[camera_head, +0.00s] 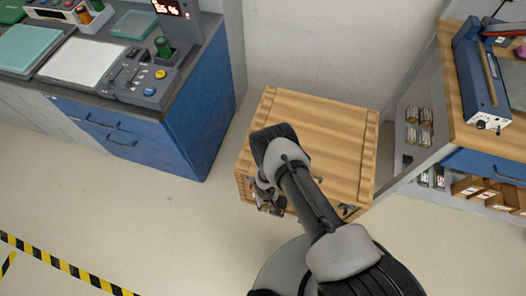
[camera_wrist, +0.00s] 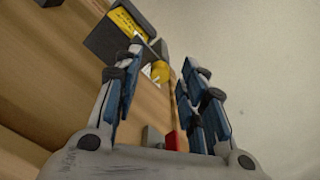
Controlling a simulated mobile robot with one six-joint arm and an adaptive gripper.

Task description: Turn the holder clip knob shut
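My gripper (camera_head: 268,203) is at the front left edge of a wooden crate (camera_head: 320,120) in the head view. In the wrist view my gripper (camera_wrist: 162,56) is open, with its two blue-padded fingers apart and nothing held between them. A small yellow round part (camera_wrist: 160,71) shows between the fingertips, beside a dark block with a yellow label (camera_wrist: 128,24). A red piece (camera_wrist: 172,140) with a grey part beside it shows lower between the fingers. I cannot tell which of these is the holder clip knob. In the head view my arm hides much of the crate's front.
A blue-fronted bench (camera_head: 190,110) with a control panel (camera_head: 140,80) stands left of the crate. A wooden-topped workbench (camera_head: 455,90) with a blue device (camera_head: 480,80) stands right. The wall is close behind. Floor at the front left is clear, with striped tape (camera_head: 60,262).

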